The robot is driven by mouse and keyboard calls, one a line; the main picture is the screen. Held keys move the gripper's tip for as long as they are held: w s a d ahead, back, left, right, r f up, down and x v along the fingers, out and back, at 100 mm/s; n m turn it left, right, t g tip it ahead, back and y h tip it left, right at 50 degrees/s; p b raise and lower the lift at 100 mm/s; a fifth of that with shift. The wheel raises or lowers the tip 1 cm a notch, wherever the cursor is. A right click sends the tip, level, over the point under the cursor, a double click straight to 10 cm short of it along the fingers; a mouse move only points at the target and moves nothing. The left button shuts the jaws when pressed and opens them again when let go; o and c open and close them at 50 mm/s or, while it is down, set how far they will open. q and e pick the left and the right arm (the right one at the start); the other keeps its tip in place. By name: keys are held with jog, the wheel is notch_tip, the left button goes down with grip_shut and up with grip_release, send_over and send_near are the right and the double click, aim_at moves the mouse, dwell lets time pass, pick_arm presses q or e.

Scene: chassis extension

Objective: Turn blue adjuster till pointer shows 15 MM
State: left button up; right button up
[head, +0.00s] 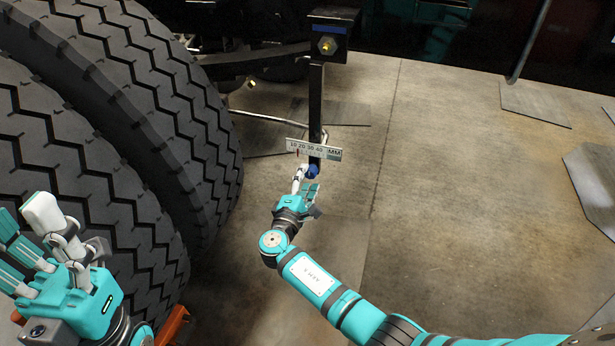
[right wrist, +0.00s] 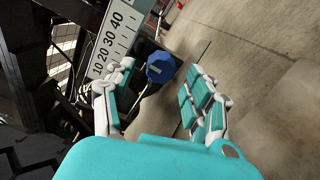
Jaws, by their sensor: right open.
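The blue adjuster (head: 313,171) is a small knob just below the ruler scale (head: 334,154) on a dark upright bar. In the right wrist view, the blue adjuster (right wrist: 161,66) is faceted, beside the scale (right wrist: 117,36) marked 10 to 40. My right gripper (head: 305,182) is open at the adjuster. In its wrist view the knob lies between and slightly beyond the spread fingers (right wrist: 160,78), with gaps on both sides. The pointer is too small to read clearly. My left gripper (head: 26,224) is open and empty at the lower left, far from the adjuster.
Large black tyres (head: 150,130) fill the left side, behind my left gripper. A dark chassis beam with a bolted bracket (head: 328,46) stands above the scale. Flat metal plates (head: 535,103) lie at the right. The concrete floor (head: 460,200) between is clear.

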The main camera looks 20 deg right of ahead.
jog(key=v, duration=1)
jog(key=shift+s+a, duration=0.15)
